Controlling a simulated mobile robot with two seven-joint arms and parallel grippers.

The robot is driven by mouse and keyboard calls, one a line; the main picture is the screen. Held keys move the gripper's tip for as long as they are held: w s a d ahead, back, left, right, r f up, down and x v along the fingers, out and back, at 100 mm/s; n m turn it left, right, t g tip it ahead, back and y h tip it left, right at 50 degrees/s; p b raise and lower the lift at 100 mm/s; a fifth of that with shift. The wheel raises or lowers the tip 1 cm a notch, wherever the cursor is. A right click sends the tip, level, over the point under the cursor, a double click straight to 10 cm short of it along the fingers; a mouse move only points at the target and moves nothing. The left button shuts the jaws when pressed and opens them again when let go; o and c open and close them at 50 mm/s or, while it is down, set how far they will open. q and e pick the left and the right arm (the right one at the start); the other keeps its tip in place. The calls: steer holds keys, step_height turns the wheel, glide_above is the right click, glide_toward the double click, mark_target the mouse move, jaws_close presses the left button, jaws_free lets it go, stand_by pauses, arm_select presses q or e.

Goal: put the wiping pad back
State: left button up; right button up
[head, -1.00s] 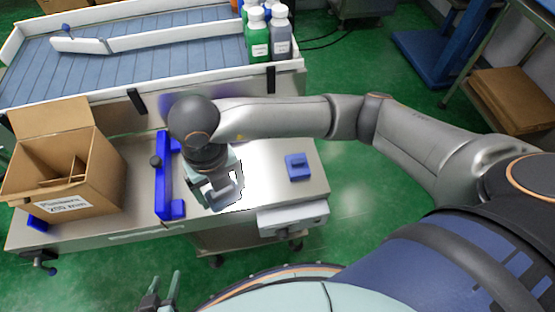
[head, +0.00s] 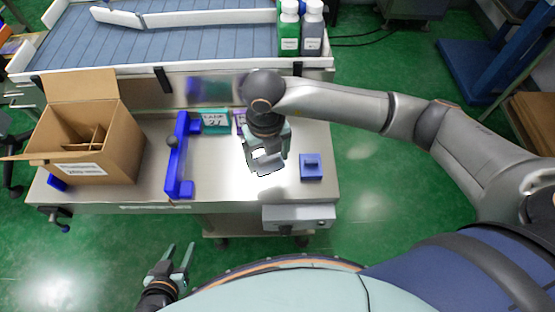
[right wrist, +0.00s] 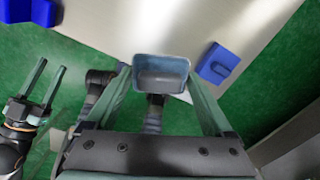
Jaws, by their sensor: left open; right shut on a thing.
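My right gripper (head: 266,160) is shut on the wiping pad, a grey-blue block with a pale, bright face in the head view (head: 265,168). In the right wrist view the pad (right wrist: 161,73) sits between the two fingertips. It is held over the steel table; I cannot tell whether it touches the top. A small blue block-like piece with a raised middle (head: 311,169) lies on the table to the right of the pad, apart from it; it also shows in the right wrist view (right wrist: 217,63). My left gripper (head: 180,252) is open and empty, in front of the table.
A cardboard box with dividers (head: 112,165) stands on the table's left. A blue upright fixture (head: 176,158) stands between box and pad. Bottles (head: 289,35) stand on the conveyor (head: 190,35). A grey control box (head: 298,218) hangs at the front edge.

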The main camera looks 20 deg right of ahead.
mark_target(277, 157)
steer(key=d+f, duration=0.1)
steer(key=w+d+f, duration=0.1)
steer(key=f, duration=0.1)
steer(key=w+d+f, duration=0.1)
steer(key=f, duration=0.1)
steer(key=shift+w, duration=0.25)
steer(key=shift+w+f, duration=0.15)
steer(key=shift+f, duration=1.55)
steer(key=shift+f, duration=0.1)
steer(key=shift+f, duration=0.15)
steer(key=o, duration=1.1)
steer(key=shift+c, duration=0.2)
